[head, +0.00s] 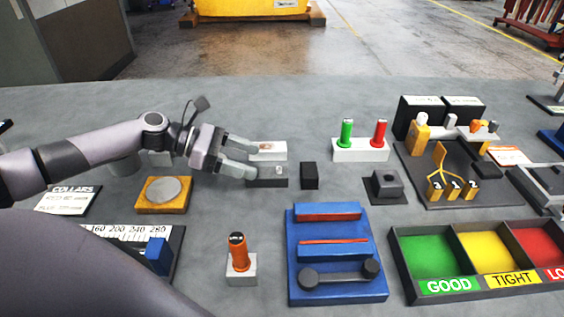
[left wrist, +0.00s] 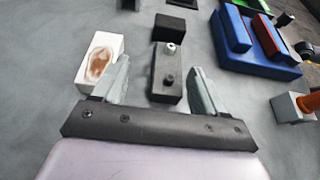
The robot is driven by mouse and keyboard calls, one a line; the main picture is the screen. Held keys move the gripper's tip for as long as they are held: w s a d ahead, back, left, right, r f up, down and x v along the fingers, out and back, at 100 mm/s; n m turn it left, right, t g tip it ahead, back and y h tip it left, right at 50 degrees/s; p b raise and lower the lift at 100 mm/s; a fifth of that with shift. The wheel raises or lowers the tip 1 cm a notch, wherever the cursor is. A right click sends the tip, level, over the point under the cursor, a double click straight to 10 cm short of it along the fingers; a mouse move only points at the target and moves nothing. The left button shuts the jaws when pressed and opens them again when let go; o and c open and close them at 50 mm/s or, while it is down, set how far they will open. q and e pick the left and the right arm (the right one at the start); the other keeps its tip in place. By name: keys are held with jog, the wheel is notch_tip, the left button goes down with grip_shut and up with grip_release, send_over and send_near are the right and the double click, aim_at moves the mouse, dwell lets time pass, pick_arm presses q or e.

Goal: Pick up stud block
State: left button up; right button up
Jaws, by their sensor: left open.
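The stud block is a dark grey oblong block with a light stud and a dark stud on top. My right gripper is not in view.
A white block with a reddish-brown patch (head: 267,152) lies close behind the stud block. A black block (head: 309,176) stands just right of it. A blue fixture (head: 337,283) and an orange-handled plug (head: 238,256) are in front. Bare table lies between them.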

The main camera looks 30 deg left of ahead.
aim_at(268, 172)
pick_arm(q)
jog(key=shift+s+d+f, duration=0.2)
jog(key=shift+d, duration=0.15)
jog(key=shift+s+f+p+x, duration=0.1)
jog(key=shift+p+x, duration=0.1)
jog(key=shift+x, duration=0.65)
jog(key=shift+s+f+p+x, duration=0.1)
jog(key=shift+s+p+x, duration=0.1)
jog(key=shift+x, duration=0.7)
jog(key=shift+s+f+p+x, duration=0.1)
jog(key=shift+p+x, duration=0.1)
jog(key=shift+x, duration=0.65)
grip_shut()
jog(key=shift+w+r, duration=0.1)
jog(key=shift+r, duration=0.05)
